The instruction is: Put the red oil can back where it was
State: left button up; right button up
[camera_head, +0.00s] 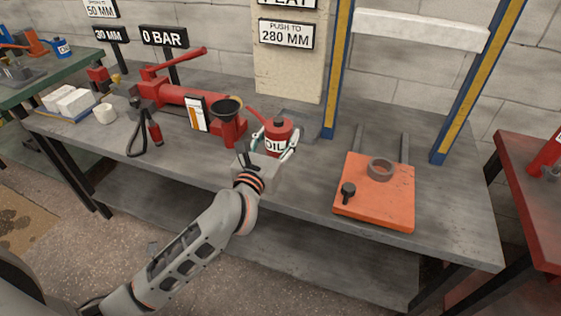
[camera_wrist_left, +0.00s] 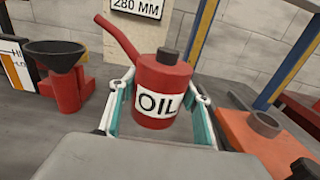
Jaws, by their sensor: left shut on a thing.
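The red oil can (camera_head: 278,136) has a white "OIL" label, a dark cap and a red spout pointing up to the left. It is upright at the middle of the grey bench, and I cannot tell whether its base touches the top. My left gripper (camera_head: 275,142) is shut on the can, with a finger on each side. In the left wrist view the can (camera_wrist_left: 161,88) sits between the pale fingers of the gripper (camera_wrist_left: 158,105). My right gripper is not in view.
A red pump with a black funnel (camera_head: 227,107) stands close left of the can. An orange plate (camera_head: 375,205) with a grey ring (camera_head: 381,168) lies to the right, near a blue and yellow frame post (camera_head: 338,70). The bench (camera_head: 300,195) is clear in front of the can.

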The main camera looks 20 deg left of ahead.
pick_arm(q)
notch_tip(320, 180, down, 4)
jog(key=shift+r+b, duration=0.15)
jog(key=shift+b, duration=0.3)
jog(key=shift+f, duration=0.3)
notch_tip(320, 180, down, 4)
jog(key=shift+r+b, duration=0.1)
jog(key=shift+b, duration=0.8)
jog(key=shift+f, duration=0.25)
jog(key=shift+r, duration=0.2)
jog(key=shift+f, duration=0.25)
jog(key=o, duration=1.5)
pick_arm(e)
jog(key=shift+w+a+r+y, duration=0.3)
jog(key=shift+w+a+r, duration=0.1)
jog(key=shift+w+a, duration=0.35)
